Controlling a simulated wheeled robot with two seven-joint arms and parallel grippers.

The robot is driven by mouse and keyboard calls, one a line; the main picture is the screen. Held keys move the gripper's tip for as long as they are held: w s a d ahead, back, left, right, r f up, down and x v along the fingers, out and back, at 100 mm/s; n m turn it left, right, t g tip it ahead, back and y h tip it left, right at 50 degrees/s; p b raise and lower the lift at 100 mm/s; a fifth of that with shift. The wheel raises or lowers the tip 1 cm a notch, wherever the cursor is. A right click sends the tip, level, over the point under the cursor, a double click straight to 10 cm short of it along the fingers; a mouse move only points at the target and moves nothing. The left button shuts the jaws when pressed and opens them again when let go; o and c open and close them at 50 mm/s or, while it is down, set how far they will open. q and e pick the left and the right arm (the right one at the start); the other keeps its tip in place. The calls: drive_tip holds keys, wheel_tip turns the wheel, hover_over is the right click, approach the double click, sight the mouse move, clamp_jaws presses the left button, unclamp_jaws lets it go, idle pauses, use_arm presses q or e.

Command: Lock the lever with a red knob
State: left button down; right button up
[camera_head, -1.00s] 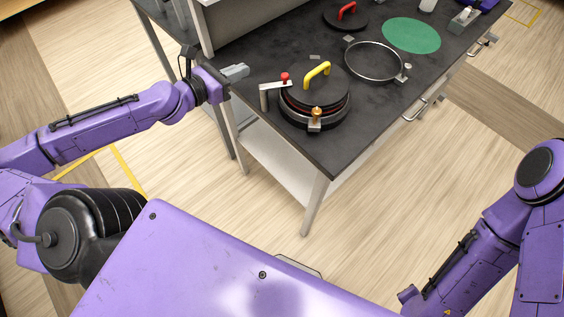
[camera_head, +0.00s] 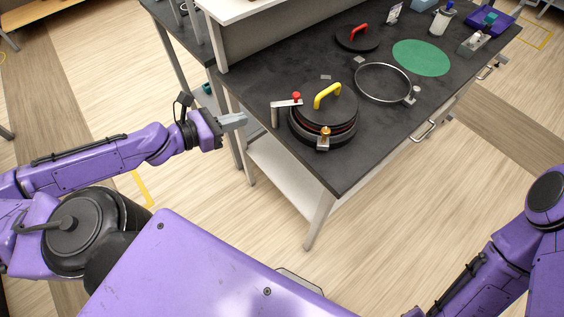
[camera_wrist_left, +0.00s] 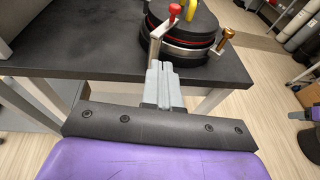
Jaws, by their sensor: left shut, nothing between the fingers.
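The lever with a red knob (camera_head: 296,97) is a grey metal bar on the left side of a round black port (camera_head: 325,113) with a yellow-handled lid. The red knob also shows in the left wrist view (camera_wrist_left: 175,9), above the bar. My left gripper (camera_head: 241,118) is shut and empty, left of the lever and apart from it, off the table's left edge. In the left wrist view its closed fingers (camera_wrist_left: 158,66) point toward the lever's post. A brass-coloured knob (camera_head: 325,133) sits at the port's front. My right gripper is out of view; only part of my right arm shows.
The dark table (camera_head: 375,150) also bears an open metal ring (camera_head: 383,100), a black lid with a red handle (camera_head: 357,38) and a green disc (camera_head: 421,58). A raised shelf (camera_head: 240,8) stands at the back left.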

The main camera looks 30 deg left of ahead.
use_arm(q)
drive_tip(key=s+d+f+m+g+h+b, duration=0.15)
drive_tip(key=d+f+m+g, duration=0.3)
drive_tip(key=d+f, duration=0.65)
drive_tip(key=s+d+f+m+g+y+b, duration=0.1)
drive_tip(key=s+d+f+m+g, duration=0.3)
drive_tip(key=s+d+f, duration=0.3)
wheel_tip(320, 180, down, 2)
drive_tip(key=shift+s+d+f+g+b, duration=0.2)
drive_tip(key=shift+s+g+b, duration=0.25)
drive_tip(key=shift+s, duration=0.6)
